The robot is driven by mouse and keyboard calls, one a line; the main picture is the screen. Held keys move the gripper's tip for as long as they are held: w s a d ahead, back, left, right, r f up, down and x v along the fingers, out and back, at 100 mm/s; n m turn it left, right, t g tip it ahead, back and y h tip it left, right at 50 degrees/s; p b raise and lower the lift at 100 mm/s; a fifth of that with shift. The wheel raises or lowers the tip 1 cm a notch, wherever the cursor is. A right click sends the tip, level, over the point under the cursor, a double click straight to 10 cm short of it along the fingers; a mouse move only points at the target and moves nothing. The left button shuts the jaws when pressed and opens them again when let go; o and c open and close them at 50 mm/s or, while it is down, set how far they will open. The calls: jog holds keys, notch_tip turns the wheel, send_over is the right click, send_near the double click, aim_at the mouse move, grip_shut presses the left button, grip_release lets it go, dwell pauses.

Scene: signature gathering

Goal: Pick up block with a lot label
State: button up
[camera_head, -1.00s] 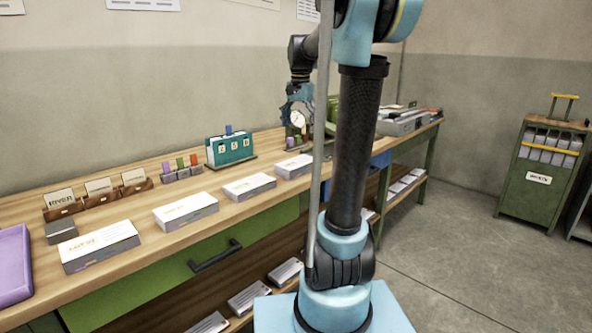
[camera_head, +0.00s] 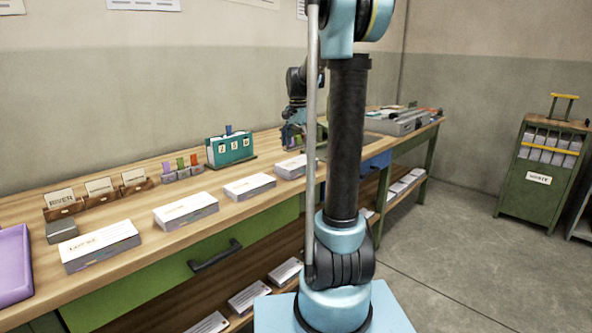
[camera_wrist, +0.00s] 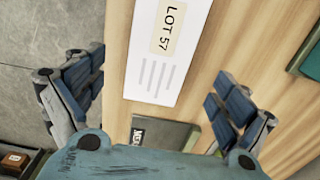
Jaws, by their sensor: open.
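A white block with a beige "LOT 57" label and grey printed lines (camera_wrist: 158,68) lies on the wooden bench in the wrist view, near the bench edge. My gripper (camera_wrist: 158,85) is open, with one finger pad left of the block and the other right of it, both apart from it. In the head view my gripper (camera_head: 293,136) hangs low over the bench, just above and behind a white block (camera_head: 291,169) in the front row. My arm partly hides that area. The labels there are too small to read.
Other white blocks (camera_head: 250,187) (camera_head: 186,211) (camera_head: 100,246) line the front of the bench (camera_head: 140,203). More blocks lie on the lower shelf (camera_head: 232,317). Clear floor (camera_head: 460,260) is at right.

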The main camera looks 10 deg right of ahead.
aim_at(297, 162)
jog(key=shift+s+a+f, duration=0.1)
jog(key=shift+a+f, duration=0.05)
jog(key=shift+f, duration=3.4)
jog(key=c, duration=1.4)
